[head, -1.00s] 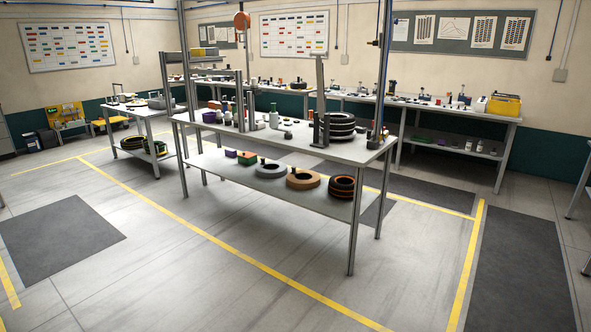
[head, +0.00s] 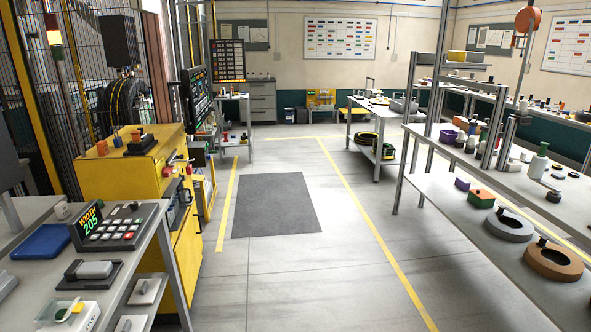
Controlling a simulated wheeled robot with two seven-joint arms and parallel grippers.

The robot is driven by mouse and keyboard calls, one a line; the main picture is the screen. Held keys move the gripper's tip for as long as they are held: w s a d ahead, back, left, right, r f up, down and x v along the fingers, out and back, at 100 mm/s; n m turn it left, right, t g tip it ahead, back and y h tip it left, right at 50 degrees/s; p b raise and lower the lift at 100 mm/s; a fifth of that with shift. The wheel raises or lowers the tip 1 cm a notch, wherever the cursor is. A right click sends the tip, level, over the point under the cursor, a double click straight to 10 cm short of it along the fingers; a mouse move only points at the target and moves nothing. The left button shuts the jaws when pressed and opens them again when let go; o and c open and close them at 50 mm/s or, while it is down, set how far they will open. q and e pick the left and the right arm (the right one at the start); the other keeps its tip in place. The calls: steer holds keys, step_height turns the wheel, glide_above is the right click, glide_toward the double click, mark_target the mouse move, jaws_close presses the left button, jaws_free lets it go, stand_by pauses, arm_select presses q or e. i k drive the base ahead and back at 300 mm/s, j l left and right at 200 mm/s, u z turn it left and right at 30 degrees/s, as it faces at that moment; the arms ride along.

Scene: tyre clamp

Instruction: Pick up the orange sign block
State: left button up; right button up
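No object is clearly readable as a sign block. A small orange block (head: 102,148) sits on top of the yellow cabinet (head: 135,165) at the left, and another small orange piece (head: 136,136) is close behind it. A green box with an orange-brown top (head: 481,198) is on the lower shelf of the right workbench. I cannot tell which of these, if any, is the orange sign block. Neither of my grippers shows in the head view.
A left bench (head: 150,240) holds a keypad with a "WIDTH 205" display (head: 90,222) and a blue tray (head: 42,241). The right workbench (head: 450,200) carries rings and bottles. Open floor with a dark mat (head: 275,205) lies between them.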

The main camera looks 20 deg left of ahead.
mark_target(102, 147)
steer(key=i+j+u, duration=0.15)
steer(key=i+u, duration=0.2)
steer(key=i, duration=0.45)
steer(key=i+u, duration=0.4)
steer(key=i, duration=0.4)
steer(key=i+l+u, duration=0.15)
steer(key=i, duration=0.35)
steer(key=i+u, duration=0.2)
steer(key=i, duration=0.35)
steer(key=i+u, duration=0.2)
steer(key=u, duration=0.2)
steer(key=i+l+u, duration=0.1)
steer(key=u, duration=0.35)
steer(key=i+l+u, duration=0.2)
steer(key=u, duration=0.2)
